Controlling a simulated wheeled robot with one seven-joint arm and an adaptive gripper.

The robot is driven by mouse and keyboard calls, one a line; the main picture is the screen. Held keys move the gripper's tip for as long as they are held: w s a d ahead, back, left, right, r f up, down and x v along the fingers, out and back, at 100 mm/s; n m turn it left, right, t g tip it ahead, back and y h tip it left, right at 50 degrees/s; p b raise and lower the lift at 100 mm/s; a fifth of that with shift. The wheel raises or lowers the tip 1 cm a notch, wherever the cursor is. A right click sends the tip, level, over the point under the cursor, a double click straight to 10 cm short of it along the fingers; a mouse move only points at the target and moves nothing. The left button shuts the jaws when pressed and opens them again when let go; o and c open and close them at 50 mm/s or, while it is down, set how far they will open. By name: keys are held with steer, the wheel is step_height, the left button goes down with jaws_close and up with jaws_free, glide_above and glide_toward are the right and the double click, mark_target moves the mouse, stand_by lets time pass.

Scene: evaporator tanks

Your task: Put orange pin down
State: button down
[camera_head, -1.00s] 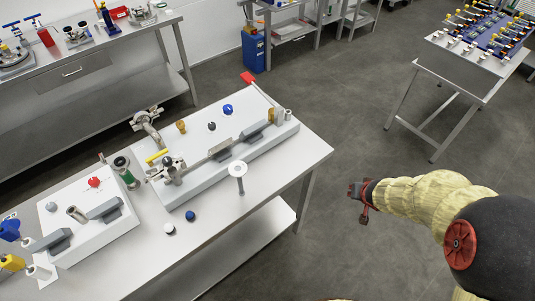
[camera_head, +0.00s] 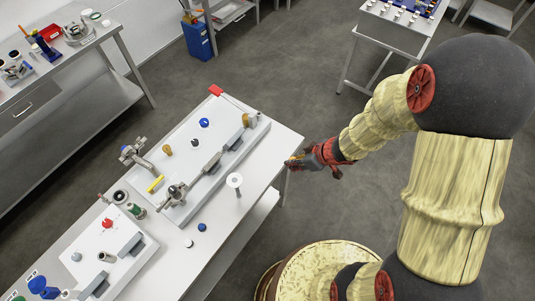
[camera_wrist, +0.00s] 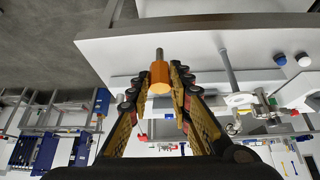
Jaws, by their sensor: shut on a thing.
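The orange pin (camera_wrist: 160,76) is a short orange cylinder with a grey metal shaft. In the wrist view it sits between the fingertips of my gripper (camera_wrist: 155,84), which is shut on it. In the head view my gripper (camera_head: 291,163) is at the right edge of the steel table (camera_head: 262,172), over or just beside it; I cannot tell its height. The pin is too small to make out clearly there.
A long white block (camera_head: 190,190) on the table carries a brown-orange knob (camera_head: 167,150), a blue knob (camera_head: 204,122) and metal fittings. A round-topped post (camera_head: 235,181), a white cap (camera_head: 189,244) and a blue cap (camera_head: 202,227) stand in front. The table's right corner is mostly bare.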

steer(key=shift+s+a+r, duration=0.2)
steer(key=shift+a+r, duration=0.15)
steer(key=shift+r, duration=0.05)
steer(key=shift+w+a+f+b, duration=0.5)
steer(key=shift+w+a+f, duration=0.8)
steer(key=shift+w+f, duration=0.7)
steer(key=shift+w+a+f+b, duration=0.55)
steer(key=shift+w+a+f, duration=0.7)
steer(key=shift+w+f, duration=0.8)
steer(key=shift+w+a+f+b, duration=0.5)
steer(key=shift+w+a+f, duration=0.95)
steer(key=shift+f, duration=0.95)
steer(key=shift+w+d, duration=0.1)
steer(key=shift+d, duration=0.05)
steer(key=shift+f, duration=0.15)
steer(key=c, duration=1.6)
jaws_free()
